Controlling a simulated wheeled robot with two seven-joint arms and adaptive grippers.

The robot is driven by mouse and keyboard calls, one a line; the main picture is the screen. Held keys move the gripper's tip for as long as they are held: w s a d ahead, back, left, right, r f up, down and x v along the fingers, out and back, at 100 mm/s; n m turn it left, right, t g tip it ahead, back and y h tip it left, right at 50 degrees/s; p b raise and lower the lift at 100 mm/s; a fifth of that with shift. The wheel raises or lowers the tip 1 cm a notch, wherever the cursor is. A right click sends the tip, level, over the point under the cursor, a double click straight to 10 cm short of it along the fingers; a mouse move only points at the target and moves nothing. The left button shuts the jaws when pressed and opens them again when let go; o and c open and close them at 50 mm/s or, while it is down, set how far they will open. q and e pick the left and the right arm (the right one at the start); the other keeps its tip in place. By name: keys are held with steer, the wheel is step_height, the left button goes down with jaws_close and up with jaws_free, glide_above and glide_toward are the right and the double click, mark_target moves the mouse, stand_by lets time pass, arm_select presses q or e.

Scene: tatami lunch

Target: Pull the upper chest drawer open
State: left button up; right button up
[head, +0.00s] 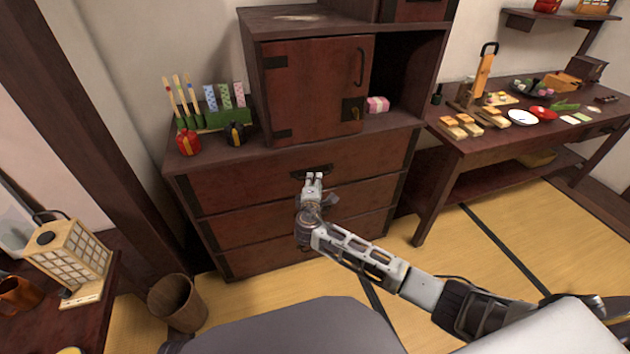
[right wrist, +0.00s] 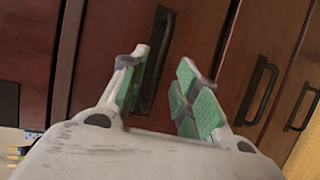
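The dark wooden chest (head: 290,212) has a stack of drawers below a cabinet top. The upper drawer (head: 240,183) looks flush with the chest front. Its dark handle (head: 300,174) is partly covered by my right gripper (head: 313,177), which is right in front of it. In the right wrist view my right gripper (right wrist: 160,72) is open, with green pads apart. The upper drawer's handle (right wrist: 157,55) shows beyond and between the fingertips; I cannot tell whether they touch it. My left gripper is not in view.
The lower drawers' handles (right wrist: 258,90) show in the right wrist view. A waste bin (head: 177,303) stands at the chest's front left. A long side table (head: 450,160) with food and dishes is at right. Tatami floor (head: 480,240) is clear in front of it.

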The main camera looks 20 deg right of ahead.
steer(key=x, duration=0.3)
steer(key=shift+b, duration=0.3)
jaws_close()
stand_by(0.3)
